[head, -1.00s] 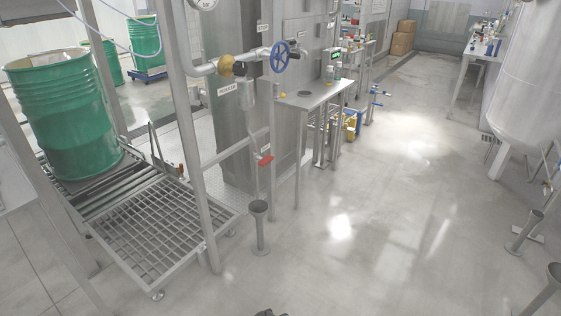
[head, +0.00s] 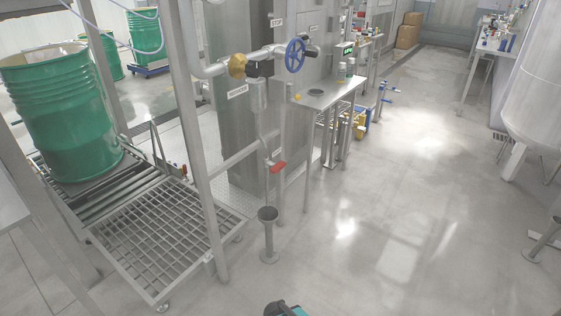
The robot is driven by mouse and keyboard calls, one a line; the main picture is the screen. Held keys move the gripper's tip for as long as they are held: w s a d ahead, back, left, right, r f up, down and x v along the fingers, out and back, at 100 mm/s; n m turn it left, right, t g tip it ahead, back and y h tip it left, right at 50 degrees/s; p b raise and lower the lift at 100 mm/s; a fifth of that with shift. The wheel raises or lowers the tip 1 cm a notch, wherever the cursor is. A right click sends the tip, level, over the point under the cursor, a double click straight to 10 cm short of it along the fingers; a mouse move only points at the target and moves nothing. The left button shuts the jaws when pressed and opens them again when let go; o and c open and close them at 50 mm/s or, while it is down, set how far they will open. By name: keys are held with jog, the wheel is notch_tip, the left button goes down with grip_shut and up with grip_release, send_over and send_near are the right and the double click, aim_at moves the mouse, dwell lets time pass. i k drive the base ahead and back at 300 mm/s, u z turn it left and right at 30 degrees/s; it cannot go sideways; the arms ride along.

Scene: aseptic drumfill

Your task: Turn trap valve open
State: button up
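A small valve with a red lever (head: 278,167) sits low on a thin vertical pipe, beside the metal frame. It is the likely trap valve, but no label on it can be read. The lever lies roughly sideways, slightly tilted. My gripper (head: 285,308) shows only as a dark and teal piece at the bottom edge. It is well short of the red lever and touches nothing visible. Its fingers cannot be made out.
Above are a blue handwheel (head: 295,54) and a brass-coloured valve part (head: 237,66). A grated platform (head: 165,236) and a green drum (head: 62,112) stand left. A small steel table (head: 330,92) stands behind the valve. The floor to the right is open.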

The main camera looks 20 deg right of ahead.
aim_at(276, 167)
jog(key=u, duration=0.15)
jog(key=i, duration=1.1)
jog(key=u, duration=0.45)
